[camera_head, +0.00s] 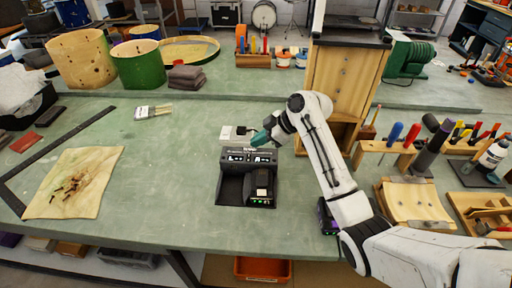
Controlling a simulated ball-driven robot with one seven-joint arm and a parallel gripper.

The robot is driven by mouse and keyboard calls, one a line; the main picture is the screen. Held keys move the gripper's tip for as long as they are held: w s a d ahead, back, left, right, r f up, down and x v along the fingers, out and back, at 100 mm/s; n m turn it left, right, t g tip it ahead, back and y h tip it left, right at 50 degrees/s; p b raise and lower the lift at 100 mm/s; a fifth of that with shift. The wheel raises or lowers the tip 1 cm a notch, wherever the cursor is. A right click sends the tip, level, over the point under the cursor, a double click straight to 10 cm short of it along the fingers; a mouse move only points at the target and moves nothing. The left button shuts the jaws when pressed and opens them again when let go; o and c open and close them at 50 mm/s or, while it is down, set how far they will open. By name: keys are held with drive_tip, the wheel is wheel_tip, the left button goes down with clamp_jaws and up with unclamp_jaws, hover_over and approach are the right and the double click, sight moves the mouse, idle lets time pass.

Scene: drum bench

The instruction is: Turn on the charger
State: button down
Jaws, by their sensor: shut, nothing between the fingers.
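The black charger (233,186) sits on the green bench in the middle of the camera_head view. A battery (262,182) stands in its right bay, with small green lights at its foot. The left bay looks empty. The charger's upper panel (248,157) carries white markings. My gripper (257,138), with teal fingers, is shut and empty at the charger's back edge, just above the panel. I cannot tell whether the fingertips touch it. A white plate with a dark part (234,132), perhaps a wall-type switch or socket, lies behind the charger, left of my gripper.
A wooden drawer cabinet (344,82) stands behind my arm. Racks of screwdrivers (394,134) and wooden parts fill the right side. A stained cloth (75,182) and a black square (60,157) lie left. Drum shells (139,65) stand at back left.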

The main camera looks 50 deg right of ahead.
sight(250, 155)
drive_tip(key=shift+w+f+p, duration=0.15)
drive_tip(key=shift+w+f, duration=0.05)
drive_tip(key=shift+f, duration=0.6)
drive_tip(key=shift+w+f+p, duration=0.15)
drive_tip(key=shift+f+p, duration=0.05)
drive_tip(key=shift+f, duration=0.65)
drive_tip(key=shift+w+f+p, duration=0.15)
drive_tip(key=shift+w+f, duration=0.05)
drive_tip(key=shift+f, duration=0.6)
drive_tip(key=shift+f, duration=0.1)
drive_tip(key=shift+w+d+f+g+y+b, duration=0.15)
drive_tip(key=shift+f+g+y+b, duration=0.2)
drive_tip(key=shift+b, duration=0.3)
drive_tip(key=shift+p, duration=0.3)
